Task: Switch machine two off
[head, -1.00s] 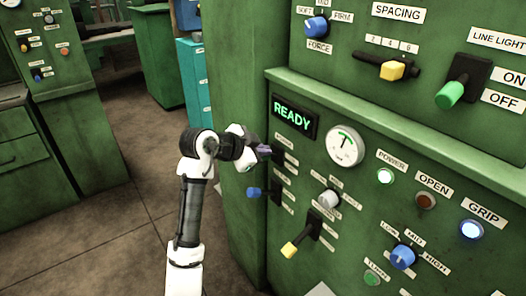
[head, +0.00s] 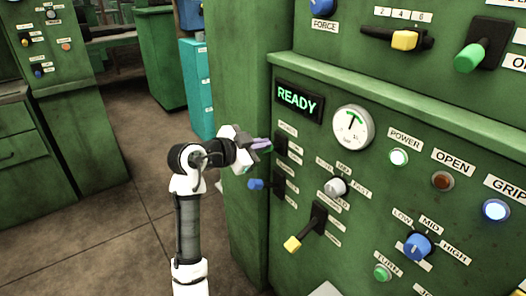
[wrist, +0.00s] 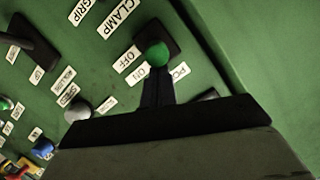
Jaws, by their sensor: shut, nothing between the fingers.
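The machine panel (head: 330,225) is green, with a lit READY display (head: 297,99) and a lit POWER lamp (head: 398,157). In the wrist view, a green-knobbed lever (wrist: 157,53) stands on a black plate beside OFF (wrist: 127,59) and ON labels, with a partly hidden label starting "PO". My gripper (wrist: 158,88) is shut and empty, its dark fingertips just below the knob in the picture; I cannot tell whether they touch. In the head view, my gripper (head: 263,145) is at the panel's left edge, by the upper black switch plate (head: 281,146). No machine number is readable.
A blue-tipped lever (head: 256,184) sticks out just below my gripper. A yellow-tipped lever (head: 293,243) and a grey knob (head: 335,187) lie to its right. Open floor (head: 130,215) lies to the left, with another green machine (head: 75,130) beyond.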

